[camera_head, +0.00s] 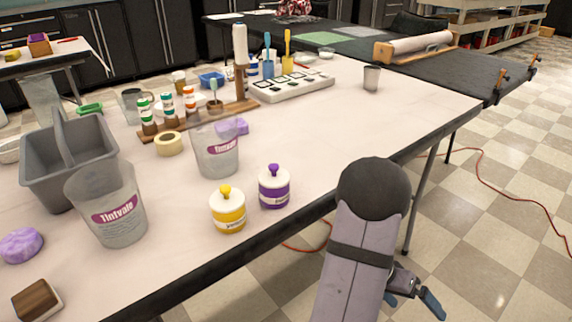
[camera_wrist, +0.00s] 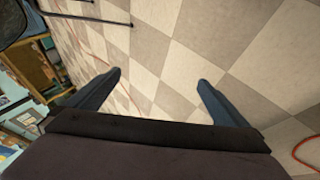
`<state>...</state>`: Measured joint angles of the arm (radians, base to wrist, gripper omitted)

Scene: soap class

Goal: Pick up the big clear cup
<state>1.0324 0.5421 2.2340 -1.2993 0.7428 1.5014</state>
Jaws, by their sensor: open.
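Two clear cups with a purple "Tintvale" label stand upright on the white table. The larger-looking clear cup (camera_head: 107,207) is at the front left, beside the grey caddy. The other clear cup (camera_head: 216,150) stands further back near the middle and looks smaller. My gripper (camera_head: 411,300) is low at the bottom right, off the table's front edge and well apart from both cups. In the wrist view my gripper (camera_wrist: 160,88) is open and empty, with its two blue fingers spread over the checkered floor. No cup shows in the wrist view.
A yellow jar (camera_head: 228,212) and a purple jar (camera_head: 274,189) stand near the front edge, right of the cups. A grey caddy (camera_head: 40,170) stands behind the front cup. A purple sponge (camera_head: 20,245) and a wooden brush (camera_head: 37,300) lie at left. The table's right part is mostly clear.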

